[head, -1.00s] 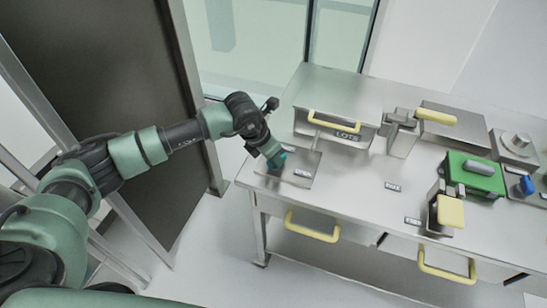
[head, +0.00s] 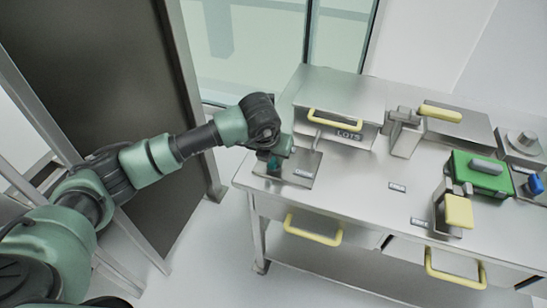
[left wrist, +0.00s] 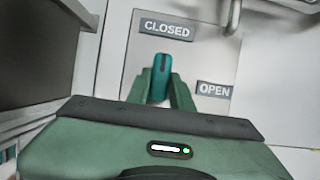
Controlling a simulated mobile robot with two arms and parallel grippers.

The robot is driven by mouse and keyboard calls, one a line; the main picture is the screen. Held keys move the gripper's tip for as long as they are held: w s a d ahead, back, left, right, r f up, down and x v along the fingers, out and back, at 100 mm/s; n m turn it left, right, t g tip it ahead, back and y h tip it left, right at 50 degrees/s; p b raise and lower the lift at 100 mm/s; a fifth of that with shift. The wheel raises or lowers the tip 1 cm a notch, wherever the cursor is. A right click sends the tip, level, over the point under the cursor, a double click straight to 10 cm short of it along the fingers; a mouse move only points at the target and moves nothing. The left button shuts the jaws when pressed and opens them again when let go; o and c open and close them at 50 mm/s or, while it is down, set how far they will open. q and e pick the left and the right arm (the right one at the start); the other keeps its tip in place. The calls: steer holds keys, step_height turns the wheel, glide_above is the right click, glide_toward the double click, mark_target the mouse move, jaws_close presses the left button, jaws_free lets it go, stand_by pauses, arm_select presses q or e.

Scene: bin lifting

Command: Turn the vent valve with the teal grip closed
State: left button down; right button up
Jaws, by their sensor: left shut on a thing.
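The vent valve's teal grip (left wrist: 161,75) shows in the left wrist view between my two green fingers, on a flat plate (left wrist: 193,45). The grip's far end points toward the CLOSED label (left wrist: 166,29). The OPEN label (left wrist: 214,90) is to the right of the grip. My left gripper (left wrist: 160,90) is shut on the teal grip, one finger on each side. In the head view my left gripper (head: 270,162) is over the valve plate (head: 305,160) at the bench's left end and hides most of the grip. My right gripper is not in view.
A steel box with a yellow handle (head: 335,119) stands just behind the plate. To the right on the bench (head: 350,205) are a yellow-handled clamp (head: 459,211), a green box (head: 478,178) and a blue knob (head: 535,185). Yellow drawer handles (head: 314,229) stick out in front.

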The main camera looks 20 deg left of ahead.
arm_select(q)
steer(key=shift+w+r, duration=0.1)
steer(key=shift+r, duration=0.05)
steer(key=c, duration=1.2)
jaws_free()
steer(key=shift+c, duration=0.2)
steer(key=b+v, duration=0.1)
steer(key=v, duration=0.6)
steer(key=shift+s+r+b, duration=0.25)
steer(key=shift+r+b, duration=0.05)
